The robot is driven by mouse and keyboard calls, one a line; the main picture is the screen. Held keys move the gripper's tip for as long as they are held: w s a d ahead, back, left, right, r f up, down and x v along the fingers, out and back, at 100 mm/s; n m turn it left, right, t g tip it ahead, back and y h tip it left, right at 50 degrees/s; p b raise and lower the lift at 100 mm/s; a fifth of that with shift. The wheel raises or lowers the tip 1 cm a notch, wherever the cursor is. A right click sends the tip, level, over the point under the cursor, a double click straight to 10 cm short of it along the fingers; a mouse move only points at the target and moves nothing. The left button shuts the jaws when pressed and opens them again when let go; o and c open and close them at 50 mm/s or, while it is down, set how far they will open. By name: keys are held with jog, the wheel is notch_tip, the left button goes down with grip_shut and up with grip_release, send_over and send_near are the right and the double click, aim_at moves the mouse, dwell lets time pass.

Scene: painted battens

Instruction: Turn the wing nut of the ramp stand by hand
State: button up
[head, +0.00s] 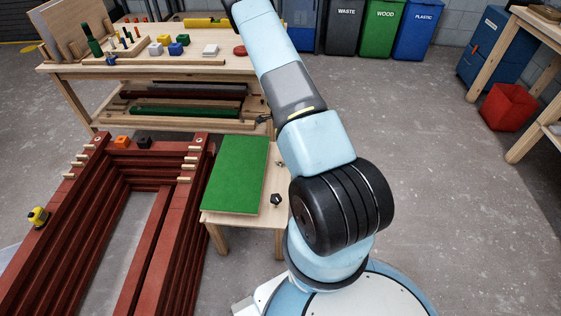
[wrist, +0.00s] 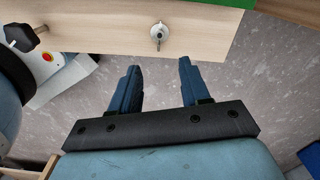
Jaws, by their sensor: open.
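The ramp stand (head: 247,221) is a small pale wooden stand with a green sloping board (head: 237,172) on it. The metal wing nut (wrist: 158,35) shows in the wrist view on the bare wood, its wings roughly upright in the picture. A small fitting that looks like the wing nut also shows at the board's right in the head view (head: 279,163). My gripper (wrist: 158,67) is open and empty. Its two blue fingers point towards the wood, and the wing nut lies beyond the tips, in line with the gap. I cannot make out my gripper in the head view.
A black knob (head: 276,200) stands on the stand near its right edge; it also shows in the wrist view (wrist: 22,38). Stacked red battens (head: 65,245) fill the left. A workbench (head: 150,66) with small coloured blocks stands behind. Open floor (head: 440,170) lies to the right.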

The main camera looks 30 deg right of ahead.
aim_at(281, 163)
notch_tip(281, 163, down, 14)
dwell(0.6)
jog(key=shift+c, duration=0.2)
grip_shut()
